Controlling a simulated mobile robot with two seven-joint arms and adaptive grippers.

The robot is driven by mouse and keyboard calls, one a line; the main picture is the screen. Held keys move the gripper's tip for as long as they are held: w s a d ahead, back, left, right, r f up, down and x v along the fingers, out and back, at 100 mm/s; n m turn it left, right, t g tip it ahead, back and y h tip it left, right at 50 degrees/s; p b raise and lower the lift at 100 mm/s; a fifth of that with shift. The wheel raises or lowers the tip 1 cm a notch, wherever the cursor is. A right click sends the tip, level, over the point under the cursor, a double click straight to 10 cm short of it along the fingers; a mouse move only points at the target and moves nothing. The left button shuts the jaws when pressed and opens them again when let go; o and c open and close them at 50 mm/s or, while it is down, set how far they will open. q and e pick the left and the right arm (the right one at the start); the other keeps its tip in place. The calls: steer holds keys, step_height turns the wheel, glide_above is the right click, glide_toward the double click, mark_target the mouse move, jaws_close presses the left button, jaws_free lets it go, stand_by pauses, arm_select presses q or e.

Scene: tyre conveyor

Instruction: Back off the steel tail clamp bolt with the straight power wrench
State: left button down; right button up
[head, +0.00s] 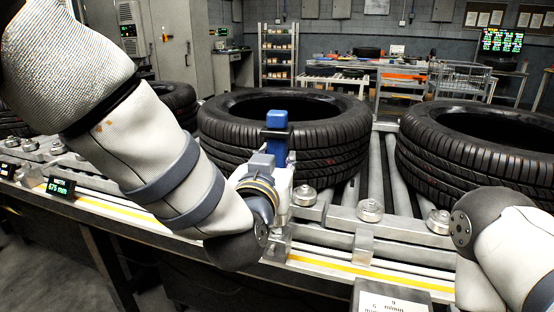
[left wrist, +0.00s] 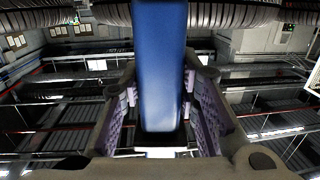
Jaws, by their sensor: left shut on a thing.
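The straight power wrench shows as a blue upright body (head: 277,121) in front of the middle tyre. My left gripper (head: 276,134) is shut around it. In the left wrist view the blue body (left wrist: 160,60) stands between the two ridged fingers of my left gripper (left wrist: 160,88). The wrench's lower end is hidden by my wrist or too small to make out. Round steel heads stand along the conveyor's near rail: one just right of my gripper (head: 304,195), others farther right (head: 370,210) (head: 438,222). I cannot tell which is the tail clamp bolt. My right gripper is out of view.
The middle tyre (head: 333,150) lies on the rollers behind the wrench, and another tyre (head: 482,165) lies to the right. Bare rollers (head: 377,170) show between them. A white-labelled box (head: 390,300) stands at the front. My right arm's joint is close to the rail at right.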

mark_target(275, 137)
arm_select(q)
steer(key=shift+f, duration=1.2)
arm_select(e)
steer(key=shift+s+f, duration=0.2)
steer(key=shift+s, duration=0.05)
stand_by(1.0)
arm_select(q)
steer(key=shift+s+f, duration=0.1)
steer(key=shift+f, duration=0.15)
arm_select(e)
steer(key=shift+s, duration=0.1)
arm_select(q)
steer(key=shift+f, duration=0.15)
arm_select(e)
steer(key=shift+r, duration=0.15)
arm_select(q)
steer(key=shift+f, duration=0.15)
stand_by(0.4)
steer(key=shift+r, duration=4.1)
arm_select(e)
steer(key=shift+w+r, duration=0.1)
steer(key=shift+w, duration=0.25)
arm_select(q)
steer(key=shift+w, duration=0.2)
